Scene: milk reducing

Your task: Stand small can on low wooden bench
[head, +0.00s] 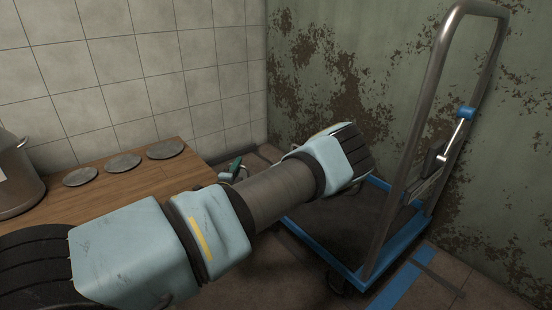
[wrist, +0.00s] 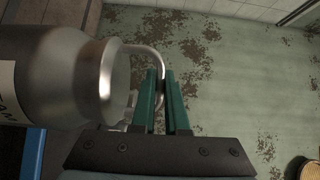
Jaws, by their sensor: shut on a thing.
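The small can (wrist: 45,75) is a silver metal can with a rounded shoulder, a wide neck and a white label with dark letters. It shows at the left of the wrist view, lying sideways in that picture, with its base cut off. My gripper (wrist: 164,78) has its green fingers closed on the can's thin wire handle, beside the neck. The low wooden bench (head: 165,135) stands at the left in the head view, partly behind my arm.
Three flat grey discs (head: 123,163) lie in a row on the bench. A larger metal can (head: 14,185) stands at the left edge. A trolley with a blue-edged platform (head: 305,240) and tall handle stands at the right. Tiled and peeling green walls close off the corner.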

